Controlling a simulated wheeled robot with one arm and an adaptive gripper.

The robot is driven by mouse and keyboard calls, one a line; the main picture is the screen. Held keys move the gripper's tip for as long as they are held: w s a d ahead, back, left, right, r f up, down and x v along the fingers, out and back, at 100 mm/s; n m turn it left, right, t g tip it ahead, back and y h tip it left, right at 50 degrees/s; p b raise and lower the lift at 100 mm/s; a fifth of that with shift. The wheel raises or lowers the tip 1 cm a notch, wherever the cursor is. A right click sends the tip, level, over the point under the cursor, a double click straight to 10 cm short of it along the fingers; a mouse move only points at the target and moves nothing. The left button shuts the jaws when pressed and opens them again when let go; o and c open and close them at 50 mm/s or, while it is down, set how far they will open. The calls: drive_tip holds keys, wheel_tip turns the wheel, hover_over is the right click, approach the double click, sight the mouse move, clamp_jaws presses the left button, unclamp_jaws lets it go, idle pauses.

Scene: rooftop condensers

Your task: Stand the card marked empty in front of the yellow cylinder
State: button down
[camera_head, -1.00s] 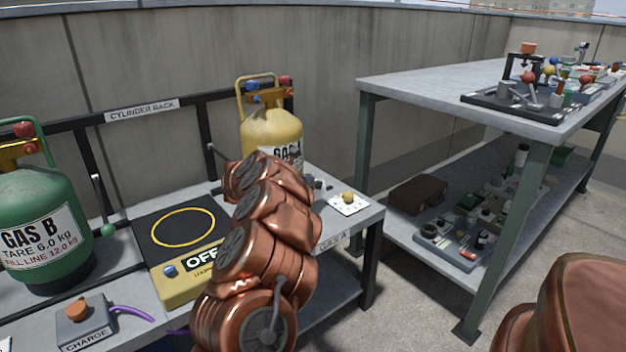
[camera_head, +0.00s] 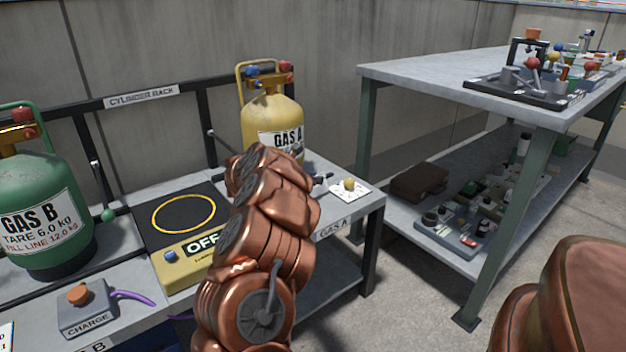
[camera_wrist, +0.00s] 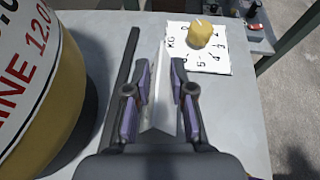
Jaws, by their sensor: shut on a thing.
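The yellow cylinder (camera_head: 272,118) stands upright at the right end of the rack, its GAS A label partly hidden by my arm. Its curved side with red print (camera_wrist: 35,85) fills the left of the wrist view. My gripper (camera_wrist: 160,72) is shut on a thin white card (camera_wrist: 161,112), seen nearly edge-on between the fingers. I cannot read any marking on the card from here. The card is beside the cylinder, apart from it, over the grey bench top. In the head view my arm hides most of the gripper and the card.
A white dial plate with a yellow knob (camera_head: 349,185) lies near the bench's right end; it also shows ahead of the fingers in the wrist view (camera_wrist: 200,50). A black scale marked OFF (camera_head: 180,225) and a green cylinder (camera_head: 42,210) are left. Another workbench (camera_head: 430,78) stands right.

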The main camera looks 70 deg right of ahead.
drive_tip(key=shift+f+b, duration=0.5)
drive_tip(key=c, duration=0.9)
unclamp_jaws()
drive_tip(key=v, duration=1.2)
drive_tip(key=shift+r, duration=0.1)
